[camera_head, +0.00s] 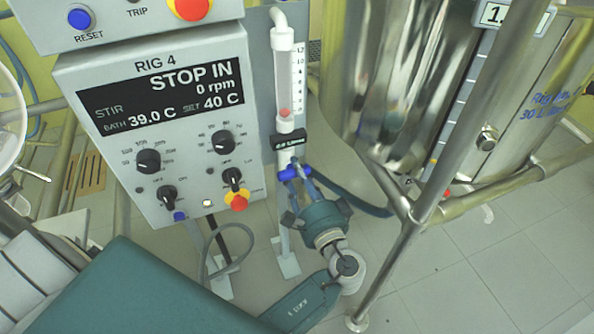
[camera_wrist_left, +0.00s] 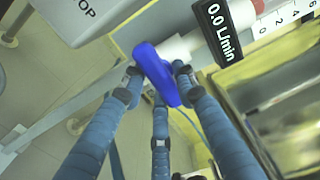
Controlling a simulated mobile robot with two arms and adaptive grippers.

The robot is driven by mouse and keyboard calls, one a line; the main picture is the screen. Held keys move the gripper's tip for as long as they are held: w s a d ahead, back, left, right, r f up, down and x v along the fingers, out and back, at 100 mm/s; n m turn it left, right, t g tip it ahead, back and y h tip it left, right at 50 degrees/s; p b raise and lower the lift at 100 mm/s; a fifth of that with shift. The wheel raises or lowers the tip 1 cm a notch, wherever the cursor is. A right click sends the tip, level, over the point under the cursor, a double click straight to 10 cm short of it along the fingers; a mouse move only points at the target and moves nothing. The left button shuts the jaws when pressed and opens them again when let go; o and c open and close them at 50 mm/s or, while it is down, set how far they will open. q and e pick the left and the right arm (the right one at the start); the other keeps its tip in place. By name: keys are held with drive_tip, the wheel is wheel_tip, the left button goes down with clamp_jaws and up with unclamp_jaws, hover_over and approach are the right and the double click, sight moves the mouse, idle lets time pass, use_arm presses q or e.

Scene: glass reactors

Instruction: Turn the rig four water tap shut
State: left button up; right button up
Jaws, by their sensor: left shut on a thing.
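The blue water tap handle (camera_head: 290,173) is at the foot of the rig 4 flowmeter tube (camera_head: 284,80). In the left wrist view the blue handle (camera_wrist_left: 155,72) lies across the white pipe. The black readout (camera_wrist_left: 222,30) beside it shows 0.0 L/min, and the red float sits at the bottom of the tube in the head view. My left gripper (camera_head: 305,178) reaches up to the tap from below and is shut on the handle. In the wrist view its blue-grey fingers (camera_wrist_left: 158,80) are around the handle. My right gripper is not in view.
The rig 4 control box (camera_head: 160,125) with knobs stands left of the tap, its display reading STOP IN, 0 rpm. A shiny steel vessel (camera_head: 395,85) and steel frame tubes (camera_head: 425,205) stand close on the right. A grey cable (camera_head: 213,250) hangs below the box.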

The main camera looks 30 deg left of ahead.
use_arm(q)
drive_tip(key=shift+f, duration=0.15)
drive_tip(key=o, duration=1.1)
drive_tip(key=v, duration=0.7)
drive_tip(key=shift+s+d, duration=0.2)
